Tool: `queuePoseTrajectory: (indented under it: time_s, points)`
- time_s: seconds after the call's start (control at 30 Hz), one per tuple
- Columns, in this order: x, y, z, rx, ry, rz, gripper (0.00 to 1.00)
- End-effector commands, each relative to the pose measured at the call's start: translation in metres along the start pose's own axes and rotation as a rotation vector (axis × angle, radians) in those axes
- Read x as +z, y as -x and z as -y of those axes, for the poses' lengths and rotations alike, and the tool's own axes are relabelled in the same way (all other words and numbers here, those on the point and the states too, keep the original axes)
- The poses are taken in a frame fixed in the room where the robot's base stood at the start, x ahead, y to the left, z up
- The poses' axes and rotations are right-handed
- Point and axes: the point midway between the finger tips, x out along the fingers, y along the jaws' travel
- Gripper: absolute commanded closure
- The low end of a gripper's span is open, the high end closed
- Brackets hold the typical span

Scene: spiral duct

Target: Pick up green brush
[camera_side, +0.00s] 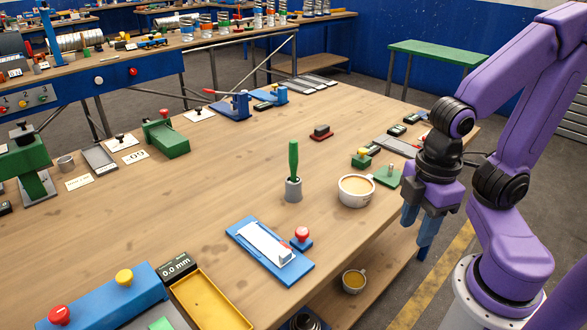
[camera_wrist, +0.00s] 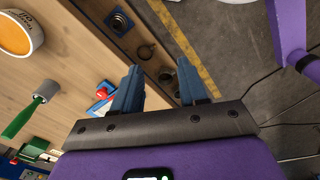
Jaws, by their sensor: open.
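The green brush (camera_side: 293,163) stands upright on the wooden table, its green handle up and its grey cylindrical end at the bottom. It also shows in the wrist view as the green handle and grey end (camera_wrist: 41,97) at the left. My gripper (camera_side: 418,230) is at the table's right edge, to the right of the brush and well apart from it. Its two blue fingers point down, spread with nothing between them. In the wrist view the open fingers (camera_wrist: 157,85) are over the shelf edge and floor.
A white cup of coffee (camera_side: 355,191) stands between the brush and my gripper. A blue fixture with a white part (camera_side: 268,250) and a red-knobbed block (camera_side: 302,238) lie in front. A yellow tray (camera_side: 212,305) is at the near left. Bare table surrounds the brush.

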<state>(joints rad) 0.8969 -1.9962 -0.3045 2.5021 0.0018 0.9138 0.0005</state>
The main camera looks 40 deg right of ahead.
Motion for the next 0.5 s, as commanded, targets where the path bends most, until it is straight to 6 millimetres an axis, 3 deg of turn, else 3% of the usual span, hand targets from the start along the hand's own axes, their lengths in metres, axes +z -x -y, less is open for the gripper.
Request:
queuePoseTrajectory:
  time_s: [0.03, 0.07, 0.37, 0.5]
  points:
    - [0.0, 0.0, 0.0, 0.0, 0.0, 0.0, 0.54]
    - [0.0, 0.0, 0.0, 0.0, 0.0, 0.0, 0.44]
    - [-0.001, 0.0, -0.001, 0.0, 0.002, 0.0, 0.44]
    - [-0.016, 0.007, -0.01, 0.006, 0.033, -0.001, 0.44]
